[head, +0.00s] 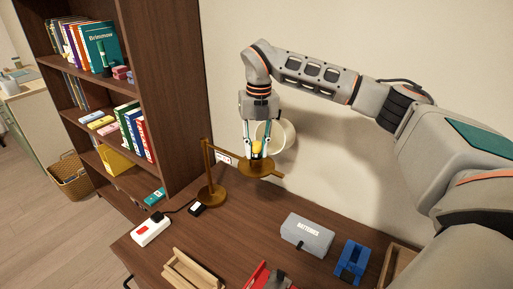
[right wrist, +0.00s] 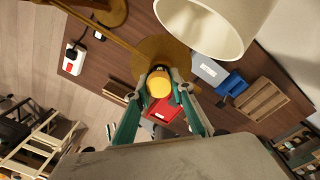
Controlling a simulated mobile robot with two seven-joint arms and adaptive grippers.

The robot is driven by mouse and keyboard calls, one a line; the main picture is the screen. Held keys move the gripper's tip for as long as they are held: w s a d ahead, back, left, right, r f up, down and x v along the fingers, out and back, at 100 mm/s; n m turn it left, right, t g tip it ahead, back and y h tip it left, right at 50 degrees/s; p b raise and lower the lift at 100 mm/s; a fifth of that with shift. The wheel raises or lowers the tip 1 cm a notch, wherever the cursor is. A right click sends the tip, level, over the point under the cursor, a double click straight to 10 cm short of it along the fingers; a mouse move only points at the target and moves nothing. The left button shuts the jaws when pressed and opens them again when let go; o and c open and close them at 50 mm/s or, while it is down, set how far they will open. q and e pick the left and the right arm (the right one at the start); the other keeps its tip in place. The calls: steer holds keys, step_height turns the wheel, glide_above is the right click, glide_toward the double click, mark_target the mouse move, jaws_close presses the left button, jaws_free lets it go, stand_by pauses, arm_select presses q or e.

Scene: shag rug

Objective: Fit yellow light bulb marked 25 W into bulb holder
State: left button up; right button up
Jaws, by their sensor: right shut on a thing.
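My right gripper (head: 257,154) points down with its fingers closed around the yellow light bulb (head: 257,147). In the right wrist view, the bulb (right wrist: 159,84) sits between the two fingertips (right wrist: 160,93). The bulb holder is on a brass lamp stand (head: 213,176), whose arm ends in a round brass plate (head: 262,170). The bulb is over this plate, which also shows in the right wrist view (right wrist: 150,52). The bulb's base and the socket are hidden, so I cannot tell whether they touch. The 25 W mark cannot be read. My left gripper is out of view.
A white lampshade (head: 284,136) is close behind the gripper, by the wall. On the desk are a white switch box (head: 151,230), a grey batteries box (head: 307,237), a blue object (head: 351,262), a red item (head: 258,275) and a wooden rack (head: 190,272). A bookshelf (head: 172,80) stands left.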

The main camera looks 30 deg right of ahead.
mark_target(258, 143)
steer(key=o, duration=1)
steer(key=shift+f, duration=0.1)
step_height(258, 143, up, 12)
steer(key=shift+d+r, duration=0.2)
steer(key=shift+s, duration=0.1)
